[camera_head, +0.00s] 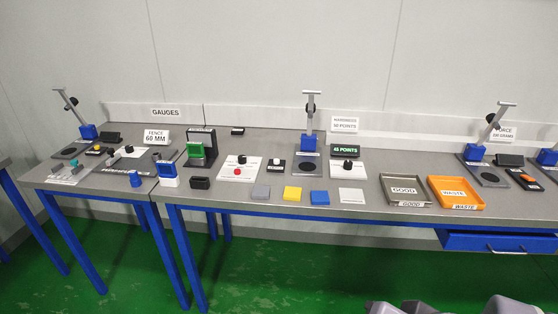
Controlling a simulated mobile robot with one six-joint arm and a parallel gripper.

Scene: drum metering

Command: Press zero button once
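No button is readable as "zero" at this size. Several small controls show on the benches. A white plate with a red round button (237,171) and a black knob lies left of centre. A black box with a pale button (276,162) sits just right of it. A black box with a yellow button (98,150) is on the left bench. A black box with an orange top (523,178) is at the far right. Grey parts of my own body show at the bottom right edge. My gripper is not in view.
Gauge stands (309,120) rise along the grey bench (330,215). A GOOD tray (383,188) and an orange WASTE tray (433,190) stand to the right. Green floor (270,275) is clear in front.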

